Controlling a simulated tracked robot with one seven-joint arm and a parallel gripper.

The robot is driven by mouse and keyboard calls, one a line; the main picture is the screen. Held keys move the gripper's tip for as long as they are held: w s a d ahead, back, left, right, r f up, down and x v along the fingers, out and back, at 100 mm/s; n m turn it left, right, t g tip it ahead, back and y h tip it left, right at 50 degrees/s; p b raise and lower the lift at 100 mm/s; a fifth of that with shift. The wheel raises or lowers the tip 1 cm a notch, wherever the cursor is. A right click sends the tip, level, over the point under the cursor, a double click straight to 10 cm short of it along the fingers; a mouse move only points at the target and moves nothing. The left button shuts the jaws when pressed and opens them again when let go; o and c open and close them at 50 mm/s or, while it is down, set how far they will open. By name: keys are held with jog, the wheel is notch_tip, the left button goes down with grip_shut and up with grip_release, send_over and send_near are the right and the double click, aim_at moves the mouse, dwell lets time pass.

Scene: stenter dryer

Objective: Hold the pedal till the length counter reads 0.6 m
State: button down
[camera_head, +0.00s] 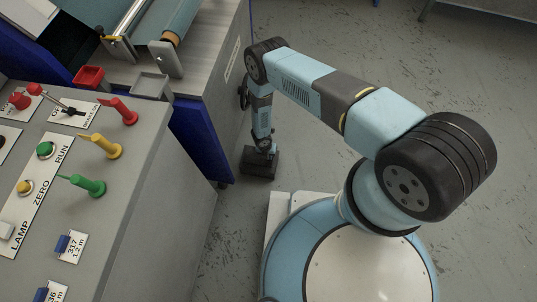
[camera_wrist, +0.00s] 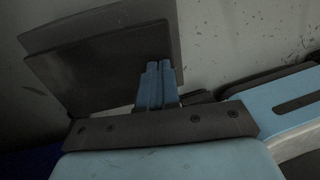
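The pedal (camera_head: 258,162) is a dark block low on the floor beside the machine's blue side panel. In the wrist view its dark plate (camera_wrist: 95,65) fills the upper left. My arm reaches down to it, and my gripper (camera_head: 266,150) is right at its top. In the wrist view the two blue fingers of my gripper (camera_wrist: 157,85) are together with nothing between them, pointing at the plate. I cannot tell whether they touch or press it. No length counter display can be read in either view.
The grey control panel (camera_head: 140,215) at left carries labelled RUN, ZERO and LAMP buttons and red, yellow and green pegs (camera_head: 88,185). Red and grey trays (camera_head: 151,86) sit behind it. The blue machine side (camera_head: 203,138) stands close left of my arm. The floor at right is clear.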

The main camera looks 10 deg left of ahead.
jog(key=shift+d+f, duration=0.2)
jog(key=shift+f, duration=0.25)
jog(key=shift+d+f, duration=0.2)
jog(key=shift+f, duration=0.25)
jog(key=shift+s+d+f, duration=0.1)
jog(key=shift+d, duration=0.2)
dwell(1.6)
jog(key=shift+s+a, duration=0.2)
jog(key=shift+a, duration=0.1)
dwell(3.0)
jog(key=shift+r, duration=0.35)
notch_tip(320, 180, up, 13)
jog(key=d, duration=0.1)
jog(key=shift+w+r, duration=0.2)
jog(key=shift+w, duration=0.15)
dwell(0.5)
